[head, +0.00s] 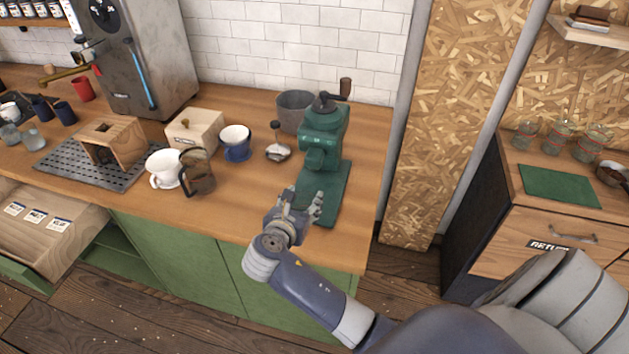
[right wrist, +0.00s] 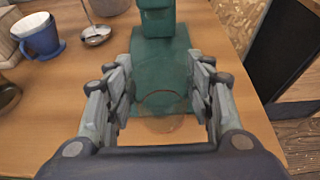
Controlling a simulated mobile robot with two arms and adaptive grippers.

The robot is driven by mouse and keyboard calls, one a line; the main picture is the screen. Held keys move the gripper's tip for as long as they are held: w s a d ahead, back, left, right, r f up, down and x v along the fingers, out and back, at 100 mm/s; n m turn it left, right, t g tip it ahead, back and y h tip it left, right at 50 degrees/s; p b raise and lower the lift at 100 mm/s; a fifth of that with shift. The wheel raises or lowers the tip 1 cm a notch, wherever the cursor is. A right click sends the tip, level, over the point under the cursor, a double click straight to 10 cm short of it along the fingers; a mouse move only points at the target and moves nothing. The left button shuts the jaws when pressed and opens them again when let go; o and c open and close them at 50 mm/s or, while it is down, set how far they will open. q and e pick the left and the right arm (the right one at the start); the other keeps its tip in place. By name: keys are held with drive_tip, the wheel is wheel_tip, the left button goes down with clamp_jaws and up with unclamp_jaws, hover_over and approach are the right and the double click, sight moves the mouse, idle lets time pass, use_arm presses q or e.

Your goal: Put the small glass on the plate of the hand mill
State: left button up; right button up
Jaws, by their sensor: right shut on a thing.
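The green hand mill (head: 323,135) stands upright near the right end of the wooden counter. Its flat green plate (head: 335,185) reaches forward from the body and also shows in the right wrist view (right wrist: 155,60). My right gripper (head: 302,207) is at the front left of the plate. In the right wrist view, its fingers are shut on the small clear glass (right wrist: 162,104), whose round rim shows between them. The glass overlaps the plate's front edge in that view; I cannot tell whether it touches the plate. In the head view, the fingers largely hide the glass. My left gripper is out of view.
A metal scoop (head: 277,150), a blue-and-white cup (head: 236,143), a brown glass jug (head: 197,172) and a white cup (head: 163,168) stand left of the mill. A grey pot (head: 293,111) is behind it. Bare counter lies left of my gripper.

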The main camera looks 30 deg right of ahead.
drive_tip(key=x, duration=0.3)
drive_tip(key=r+p+x, duration=0.1)
drive_tip(key=x, duration=0.3)
drive_tip(key=p+x, duration=0.1)
drive_tip(key=x, duration=0.2)
drive_tip(key=shift+w+d, duration=0.4)
drive_tip(key=shift+w, duration=0.1)
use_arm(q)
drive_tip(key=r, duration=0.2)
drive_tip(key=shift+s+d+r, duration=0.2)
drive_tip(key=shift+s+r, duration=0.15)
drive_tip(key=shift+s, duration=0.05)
use_arm(e)
drive_tip(key=shift+f, duration=0.45)
drive_tip(key=o, duration=1.1)
drive_tip(key=shift+f, duration=0.1)
drive_tip(key=shift+o, duration=0.2)
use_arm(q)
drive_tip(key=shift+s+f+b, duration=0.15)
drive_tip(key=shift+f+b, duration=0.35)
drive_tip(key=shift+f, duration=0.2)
use_arm(e)
drive_tip(key=v, duration=1.2)
drive_tip(key=shift+r, duration=0.25)
